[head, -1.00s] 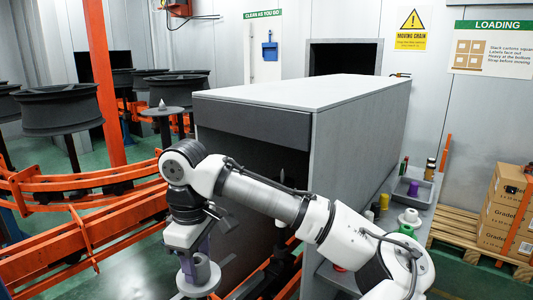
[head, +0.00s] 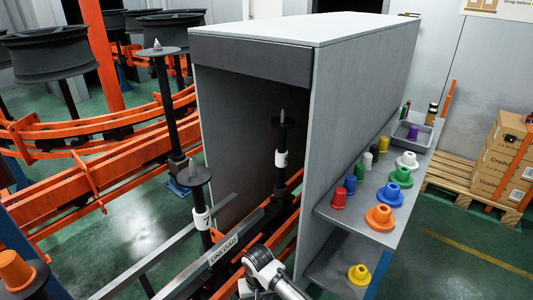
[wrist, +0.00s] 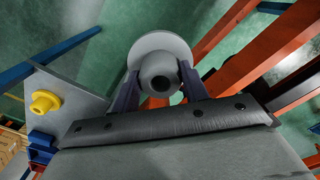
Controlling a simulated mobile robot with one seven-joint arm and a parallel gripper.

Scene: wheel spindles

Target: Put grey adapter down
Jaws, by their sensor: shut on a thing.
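The grey adapter (wrist: 160,62), a flanged ring with a dark centre hole, shows in the wrist view. My gripper (wrist: 158,88) is shut on it, with one dark finger on each side. In the head view only a white and black part of my arm shows at the bottom edge; the gripper and grey adapter are out of that picture. A side shelf (head: 345,222) holds a white adapter (head: 407,160), a green adapter (head: 401,178) and an orange adapter (head: 380,218). A yellow adapter (head: 359,274) sits on the lower shelf.
Bare spindles (head: 195,172) stand along the orange rails. An orange adapter (head: 15,268) is on a spindle at lower left. Open shelf top lies near its front edge.

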